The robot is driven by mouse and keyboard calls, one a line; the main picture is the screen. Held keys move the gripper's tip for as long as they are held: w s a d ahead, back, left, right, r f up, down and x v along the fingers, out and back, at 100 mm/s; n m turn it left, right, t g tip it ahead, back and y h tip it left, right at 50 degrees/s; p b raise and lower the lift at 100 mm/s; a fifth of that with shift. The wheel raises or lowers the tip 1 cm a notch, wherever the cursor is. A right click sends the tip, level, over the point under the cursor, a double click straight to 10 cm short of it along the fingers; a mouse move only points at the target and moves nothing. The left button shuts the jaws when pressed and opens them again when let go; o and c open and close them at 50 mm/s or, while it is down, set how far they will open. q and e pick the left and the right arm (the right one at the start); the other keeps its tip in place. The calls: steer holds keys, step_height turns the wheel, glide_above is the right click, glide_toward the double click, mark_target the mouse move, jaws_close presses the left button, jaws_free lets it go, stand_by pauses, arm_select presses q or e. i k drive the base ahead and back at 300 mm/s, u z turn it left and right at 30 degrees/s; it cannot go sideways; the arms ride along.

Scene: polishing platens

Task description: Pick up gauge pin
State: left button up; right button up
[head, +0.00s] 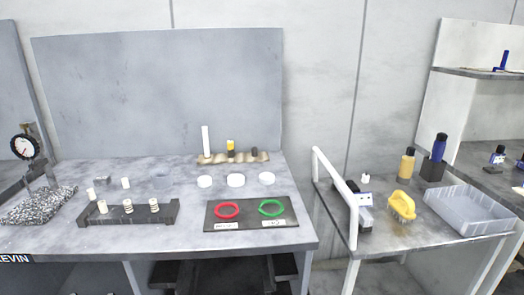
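No gripper of mine shows in the head view. A dark rack (102,217) on the left table (60,240) holds several short whitish pins, one of them a ribbed pin (128,206). A small pale cylinder (125,183) stands behind the rack, and another pale cylinder (91,194) is at its left end. A tall white rod (206,141) stands upright at the tan wavy holder (222,159) at the back. I cannot tell which of these is the gauge pin.
A dial gauge (24,146) stands by a speckled block (38,205) at the left. White discs (236,180) lie behind a dark mat (250,223) with red and green rings. A right table (420,238) carries a clear tray (472,208), yellow brush (402,205) and bottles, beyond a white rail (336,180).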

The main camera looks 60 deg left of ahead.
mark_target(230, 143)
steer(key=z, duration=2.2)
steer(key=k, duration=1.5)
steer(key=u, duration=0.7)
